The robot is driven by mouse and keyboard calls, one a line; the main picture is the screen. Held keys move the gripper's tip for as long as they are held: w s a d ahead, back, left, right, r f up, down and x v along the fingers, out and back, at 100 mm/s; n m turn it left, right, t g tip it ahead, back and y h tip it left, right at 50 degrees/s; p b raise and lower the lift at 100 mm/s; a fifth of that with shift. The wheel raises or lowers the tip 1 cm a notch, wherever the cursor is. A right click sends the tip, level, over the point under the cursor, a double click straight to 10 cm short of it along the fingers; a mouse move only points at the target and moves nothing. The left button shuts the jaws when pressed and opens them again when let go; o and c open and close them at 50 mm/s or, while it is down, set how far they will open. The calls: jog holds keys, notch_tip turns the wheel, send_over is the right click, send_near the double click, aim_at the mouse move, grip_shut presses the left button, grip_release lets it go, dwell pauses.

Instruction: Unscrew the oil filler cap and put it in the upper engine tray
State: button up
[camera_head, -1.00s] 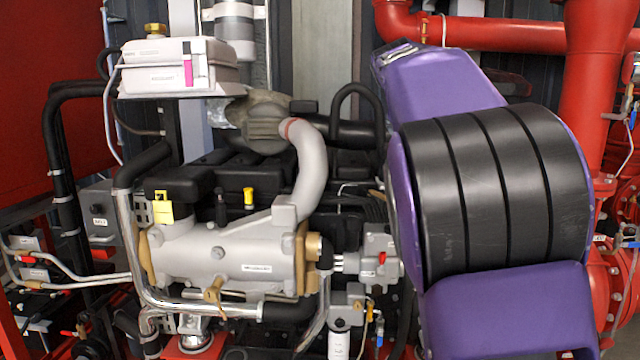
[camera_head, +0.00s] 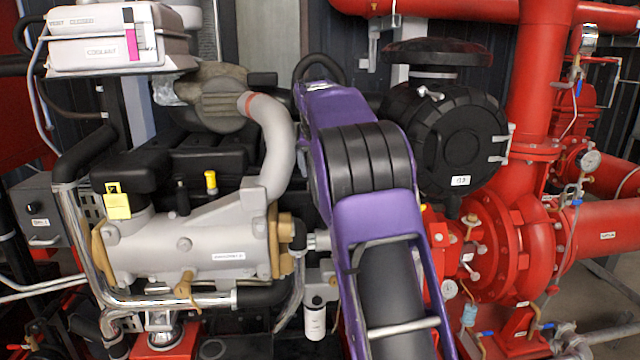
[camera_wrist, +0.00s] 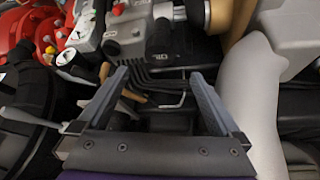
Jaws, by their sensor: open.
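A black cap marked OIL (camera_wrist: 163,40) shows at the top middle of the wrist view, beside a brass ring. In the head view, a small black part (camera_head: 298,236) at the right end of the grey engine housing may be the same cap; I cannot be sure. My gripper (camera_wrist: 160,74) is open and empty, its two fingers pointing towards the engine, with the cap beyond the fingertips and apart from them. In the head view my purple arm hides the gripper. I cannot make out a tray for certain in either view.
A black air filter housing (camera_head: 445,135) and red pump (camera_head: 510,245) stand to the right.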

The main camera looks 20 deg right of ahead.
jog(key=x, duration=0.9)
jog(key=shift+w+f, duration=0.1)
jog(key=shift+f, duration=0.1)
jog(key=shift+w+d+f, duration=0.1)
jog(key=shift+f, duration=0.1)
grip_shut()
dwell(0.5)
dwell(0.4)
jog(key=n+y, duration=0.1)
jog(key=n, duration=0.1)
jog(key=n+y, duration=0.1)
jog(key=n, duration=0.2)
jog(key=shift+d+t+y, duration=0.2)
jog(key=shift+t+y, duration=0.1)
jog(key=shift+y, duration=0.1)
jog(key=shift+n+y, duration=0.9)
jog(key=shift+n, duration=1.1)
jog(key=shift+f, duration=0.1)
